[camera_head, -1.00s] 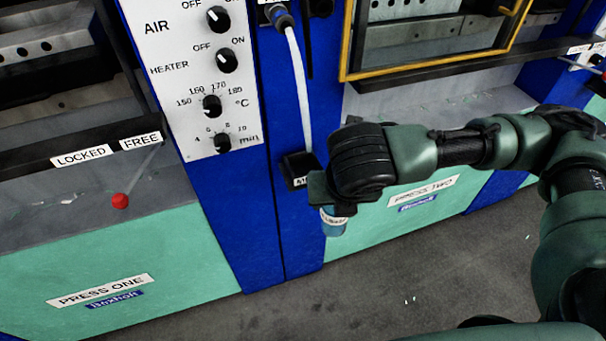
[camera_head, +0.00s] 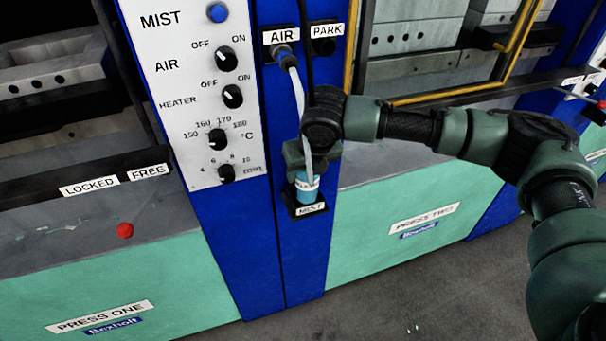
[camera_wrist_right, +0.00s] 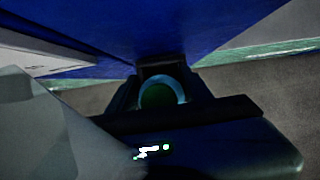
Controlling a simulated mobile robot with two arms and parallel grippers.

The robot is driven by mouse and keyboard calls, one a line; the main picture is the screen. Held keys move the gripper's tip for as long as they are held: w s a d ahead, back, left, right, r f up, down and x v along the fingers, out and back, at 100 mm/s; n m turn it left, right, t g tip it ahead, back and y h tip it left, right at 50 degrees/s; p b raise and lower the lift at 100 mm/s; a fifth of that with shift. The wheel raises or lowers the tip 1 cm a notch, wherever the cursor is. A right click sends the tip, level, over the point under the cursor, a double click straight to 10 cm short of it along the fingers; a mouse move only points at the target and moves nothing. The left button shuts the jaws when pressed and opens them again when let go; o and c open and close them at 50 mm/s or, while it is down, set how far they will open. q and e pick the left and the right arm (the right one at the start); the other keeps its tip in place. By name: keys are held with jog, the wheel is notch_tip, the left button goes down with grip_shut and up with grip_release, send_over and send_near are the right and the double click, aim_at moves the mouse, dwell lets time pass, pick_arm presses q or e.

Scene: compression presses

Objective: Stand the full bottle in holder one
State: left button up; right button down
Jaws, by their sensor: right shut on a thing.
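The bottle (camera_head: 306,194) is blue with a white label and stands about upright in the head view. My right gripper (camera_head: 305,174) is shut on its upper part. The bottle's lower end meets the black holder (camera_head: 293,209) marked MIST on the blue column between the presses. I cannot tell whether the bottle is seated in it or just over it. In the right wrist view the bottle shows as a pale blue ring with a green middle (camera_wrist_right: 160,96), partly hidden by dark gripper parts. My left gripper is not in view.
A pale hose (camera_head: 298,92) hangs from the AIR socket and passes close to my right gripper. The control panel (camera_head: 190,110) is left of the holder. A red knob (camera_head: 125,230) is on press one. A yellow frame (camera_head: 440,95) is at press two.

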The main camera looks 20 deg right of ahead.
aim_at(303, 177)
jog(key=shift+p+x, duration=0.3)
jog(key=shift+x, duration=1.6)
jog(key=shift+f, duration=0.1)
jog(key=c, duration=0.6)
grip_release()
jog(key=v, duration=1.2)
